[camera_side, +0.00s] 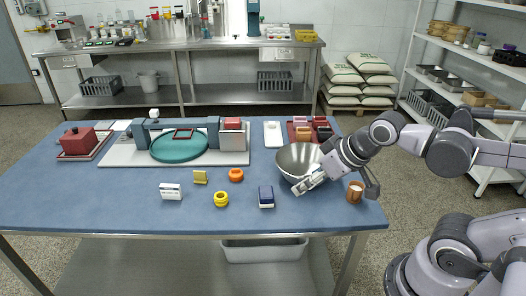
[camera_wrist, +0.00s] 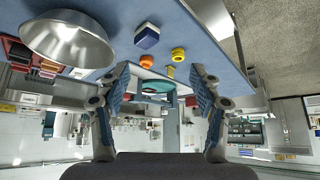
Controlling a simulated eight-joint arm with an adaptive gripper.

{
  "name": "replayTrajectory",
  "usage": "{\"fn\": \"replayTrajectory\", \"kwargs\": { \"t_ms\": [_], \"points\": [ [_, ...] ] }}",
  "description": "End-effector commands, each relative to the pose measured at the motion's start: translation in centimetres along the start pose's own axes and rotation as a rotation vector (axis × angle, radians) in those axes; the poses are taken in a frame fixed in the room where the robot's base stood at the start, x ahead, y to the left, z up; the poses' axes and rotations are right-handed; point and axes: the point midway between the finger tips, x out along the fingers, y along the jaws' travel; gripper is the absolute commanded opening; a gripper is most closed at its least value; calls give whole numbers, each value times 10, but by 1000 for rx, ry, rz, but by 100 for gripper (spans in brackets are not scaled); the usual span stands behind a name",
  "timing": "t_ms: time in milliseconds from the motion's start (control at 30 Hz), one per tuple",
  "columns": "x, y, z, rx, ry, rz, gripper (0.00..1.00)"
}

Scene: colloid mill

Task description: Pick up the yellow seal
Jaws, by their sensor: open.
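The yellow seal (camera_side: 221,199) is a thick yellow ring lying flat on the blue table, front of centre. It also shows in the wrist view (camera_wrist: 178,54), above and between my fingertips in the picture. My gripper (camera_side: 308,185) is beside the steel bowl's front, well to the right of the seal and apart from it. In the wrist view my gripper (camera_wrist: 160,78) has its two fingers wide apart with nothing between them.
A blue block (camera_side: 266,196) stands between my gripper and the seal. An orange ring (camera_side: 236,174) and a yellow holder (camera_side: 200,177) lie behind the seal. The steel bowl (camera_side: 292,158) is close to my gripper; a brown cup (camera_side: 355,192) stands right.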

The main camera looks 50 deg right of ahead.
Motion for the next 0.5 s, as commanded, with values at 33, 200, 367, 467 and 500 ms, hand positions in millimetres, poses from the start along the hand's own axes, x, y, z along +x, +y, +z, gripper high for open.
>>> {"fn": "replayTrajectory", "kwargs": {
  "t_ms": [33, 200, 367, 467, 500],
  "points": [
    [0, 0, 0, -1, 0, 0, 65],
    [-1, -2, -12, -55, -23, -3, 65],
    [2, -6, -43, -203, -85, -17, 65],
    [7, -9, -64, -313, -132, -33, 65],
    [10, -10, -72, -358, -149, -40, 65]
  ]
}}
